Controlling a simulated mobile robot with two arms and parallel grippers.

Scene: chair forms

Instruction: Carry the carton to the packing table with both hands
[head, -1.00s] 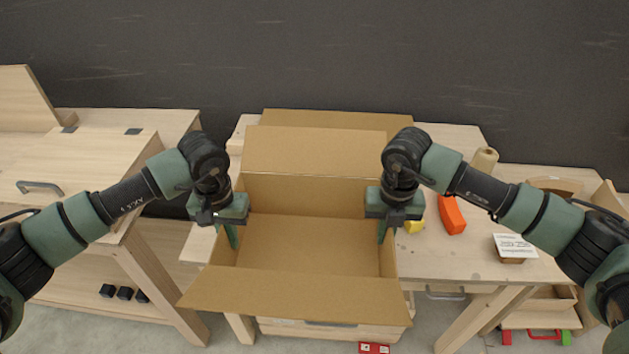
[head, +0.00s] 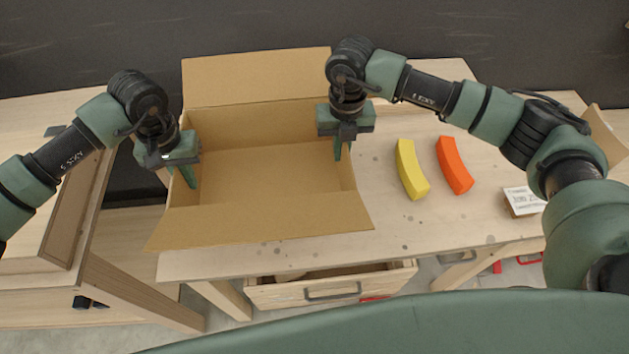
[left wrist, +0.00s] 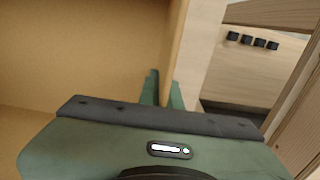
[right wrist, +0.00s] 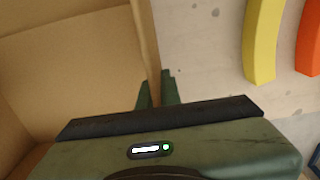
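The open brown cardboard carton (head: 265,165) is over the left part of the light wooden packing table (head: 400,232) in the head view. Its front flap leans toward me and its back flap stands up. I cannot tell whether its base touches the tabletop. My left gripper (head: 190,176) is at the left wall, with one finger on each side of it in the left wrist view (left wrist: 163,88). My right gripper (head: 340,148) is on the right wall, also with its fingers on both sides in the right wrist view (right wrist: 157,90). Both look closed on the cardboard.
A yellow curved piece (head: 411,168) and an orange one (head: 454,165) lie right of the carton. A small box with a white label (head: 522,200) is further right. A drawer (head: 330,290) sticks out below the table front. A wooden cabinet (head: 70,215) stands at the left.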

